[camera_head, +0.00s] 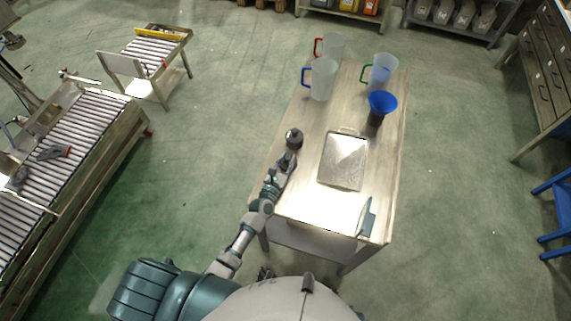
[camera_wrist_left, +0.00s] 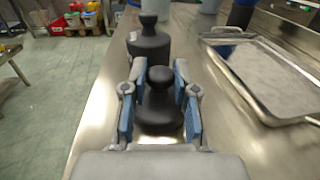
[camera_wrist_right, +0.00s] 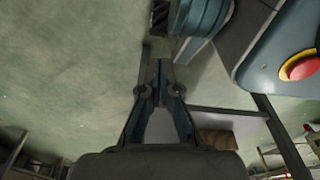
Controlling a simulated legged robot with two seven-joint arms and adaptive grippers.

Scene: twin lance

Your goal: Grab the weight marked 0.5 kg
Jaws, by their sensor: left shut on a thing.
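My left gripper (camera_head: 287,160) is at the left edge of the table. In the left wrist view, its two blue-padded fingers (camera_wrist_left: 160,98) are shut on a small black weight (camera_wrist_left: 159,112) with a round knob, standing upright on the table. A larger black weight (camera_wrist_left: 149,42) stands just behind it; it also shows in the head view (camera_head: 294,138). No mark can be read on either weight. My right gripper (camera_wrist_right: 160,88) hangs over the green floor in the right wrist view, its fingertips together with nothing between them.
The wooden table (camera_head: 312,117) also bears a metal tray (camera_head: 343,161), a blue funnel (camera_head: 382,102) on a dark container, and three clear jugs at the far end, including a green-handled one (camera_head: 384,69). A roller conveyor (camera_head: 72,140) stands left; green floor lies between.

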